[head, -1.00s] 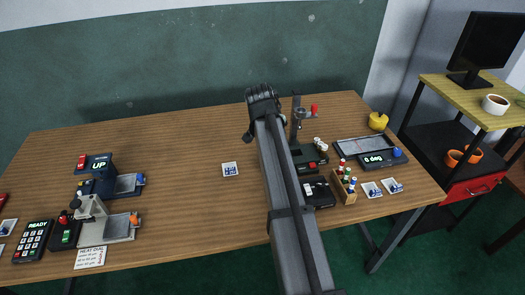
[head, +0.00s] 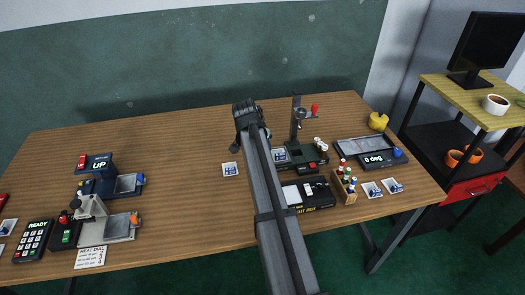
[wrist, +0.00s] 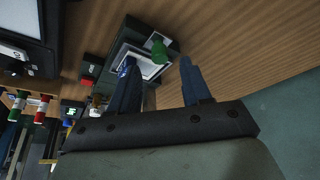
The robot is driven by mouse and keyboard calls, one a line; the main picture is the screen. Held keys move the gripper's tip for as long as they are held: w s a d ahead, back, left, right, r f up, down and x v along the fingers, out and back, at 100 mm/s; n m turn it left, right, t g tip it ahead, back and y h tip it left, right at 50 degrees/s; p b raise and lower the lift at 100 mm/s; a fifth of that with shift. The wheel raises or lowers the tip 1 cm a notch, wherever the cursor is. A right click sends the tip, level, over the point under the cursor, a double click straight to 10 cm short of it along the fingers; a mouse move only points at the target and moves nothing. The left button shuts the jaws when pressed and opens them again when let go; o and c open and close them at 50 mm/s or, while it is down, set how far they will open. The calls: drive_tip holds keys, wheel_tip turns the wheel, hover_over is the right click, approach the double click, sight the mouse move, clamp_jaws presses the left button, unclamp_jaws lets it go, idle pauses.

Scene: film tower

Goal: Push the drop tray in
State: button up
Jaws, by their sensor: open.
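A pale-framed tray (wrist: 132,66) with a green knob (wrist: 159,50) sticks out from a dark device in the wrist view; I take it to be the drop tray. My gripper (wrist: 157,62) is open, its two blue fingers apart, with the tray end and knob seen between and beyond them. I cannot tell whether a finger touches the tray. In the head view a tile (head: 280,155) shows at the left of the dark tower base (head: 308,153); my arm hides the knob and fingertips.
The tower post (head: 296,117) with a red handle rises behind the base. A black box (head: 318,194) and a wooden vial rack (head: 344,188) stand in front. An angle device (head: 372,150) is to the right.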

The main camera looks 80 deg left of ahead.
drive_tip(key=shift+x, duration=1.95)
drive_tip(key=shift+c, duration=0.4)
clamp_jaws()
